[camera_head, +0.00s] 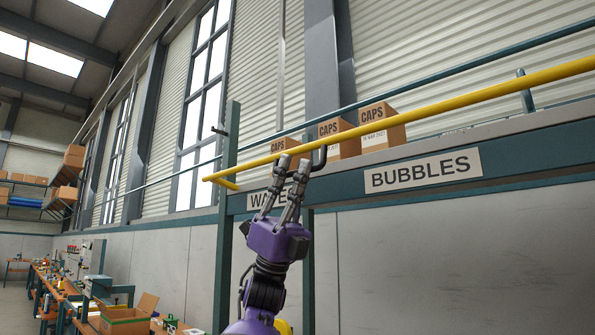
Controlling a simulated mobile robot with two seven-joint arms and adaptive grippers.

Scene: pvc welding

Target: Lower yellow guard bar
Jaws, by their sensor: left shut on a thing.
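The yellow guard bar (445,107) runs across the upper part of the head view, sloping from upper right down to its free end at the left. It passes in front of the raised platform edge. A dark handle (321,157) hangs under the bar. My left gripper (294,165), on a purple arm, reaches up from below and is shut on the handle, just beneath the bar. The fingers hide part of the handle. My right gripper is not in view.
Several cardboard CAPS boxes (383,137) stand on the platform behind the bar. A teal beam (530,151) carries a BUBBLES sign (423,171) and a partly covered second sign. A teal post (226,230) stands left of my arm. Workbenches with boxes (122,321) stand lower left.

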